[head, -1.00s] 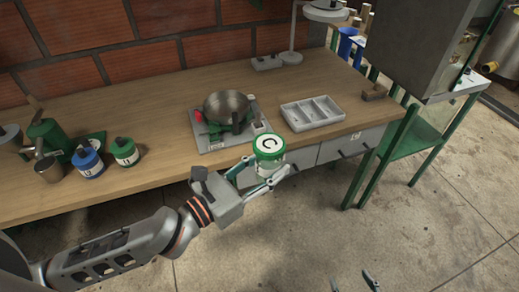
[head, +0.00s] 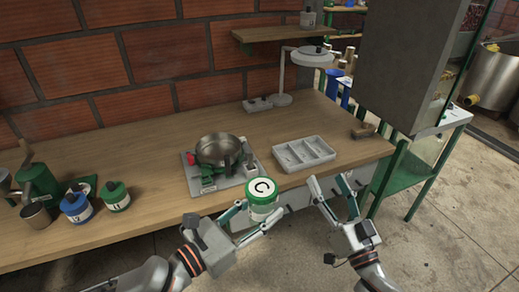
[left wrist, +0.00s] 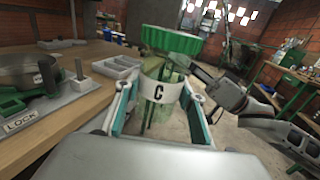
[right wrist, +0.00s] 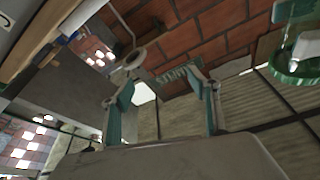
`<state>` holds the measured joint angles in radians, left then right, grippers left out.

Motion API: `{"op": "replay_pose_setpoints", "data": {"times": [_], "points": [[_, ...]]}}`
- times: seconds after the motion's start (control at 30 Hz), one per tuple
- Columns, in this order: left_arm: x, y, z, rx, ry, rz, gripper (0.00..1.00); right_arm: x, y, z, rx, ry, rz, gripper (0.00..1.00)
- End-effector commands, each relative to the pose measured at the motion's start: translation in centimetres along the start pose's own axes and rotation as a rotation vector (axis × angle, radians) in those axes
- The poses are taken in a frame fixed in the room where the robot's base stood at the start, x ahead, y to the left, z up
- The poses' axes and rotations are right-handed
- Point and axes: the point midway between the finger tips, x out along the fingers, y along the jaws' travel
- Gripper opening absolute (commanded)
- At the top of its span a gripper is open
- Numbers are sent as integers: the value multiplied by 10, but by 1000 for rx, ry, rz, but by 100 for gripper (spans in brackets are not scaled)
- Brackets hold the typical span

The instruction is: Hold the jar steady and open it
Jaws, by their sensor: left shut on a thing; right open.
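The jar (head: 263,206) has a white label with a C and a green lid (head: 264,186). My left gripper (head: 259,216) is shut on its body and holds it upright in front of the bench edge. In the left wrist view the jar (left wrist: 160,92) stands between the two fingers, its wide green lid (left wrist: 171,41) on top and clear of them. My right gripper (head: 331,183) is open and empty, to the right of the jar and apart from it. In the right wrist view part of the jar (right wrist: 301,62) shows at the upper right, outside the fingers.
On the bench (head: 140,180) are a metal bowl (head: 219,151) on a grey fixture, an empty divided tray (head: 303,154) and a lamp (head: 303,57). A grey cabinet (head: 405,70) hangs at the right.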

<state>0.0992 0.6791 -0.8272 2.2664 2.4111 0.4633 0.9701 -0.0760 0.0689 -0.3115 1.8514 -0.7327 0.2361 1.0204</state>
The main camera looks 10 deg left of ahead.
Motion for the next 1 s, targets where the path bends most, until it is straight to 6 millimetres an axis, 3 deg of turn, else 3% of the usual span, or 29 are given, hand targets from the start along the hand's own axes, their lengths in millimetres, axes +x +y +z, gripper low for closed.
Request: {"op": "replay_pose_setpoints", "data": {"times": [0.03, 0.2, 0.37, 0.5, 0.73, 0.9, 1.0], "points": [[0, 0, 1, 0, -1, 0, 0, 16, -12, -16, 20, 34, -50, 60], [0, 0, 1, 0, -1, 0, 0, 57, -61, -58, 112, 101, -242, 60], [0, 0, 1, 1, -1, 0, 0, 88, -116, -93, 185, 107, -450, 60], [0, 0, 1, 1, -1, 0, 0, 105, -172, -115, 224, 62, -647, 60], [0, 0, 1, 1, -1, 0, 0, 108, -274, -129, 212, -108, -980, 60], [0, 0, 1, 1, -1, 0, 0, 88, -341, -118, 132, -303, -1210, 60], [0, 0, 1, 1, -1, 0, 0, 72, -368, -106, 63, -439, -1318, 60]]}}
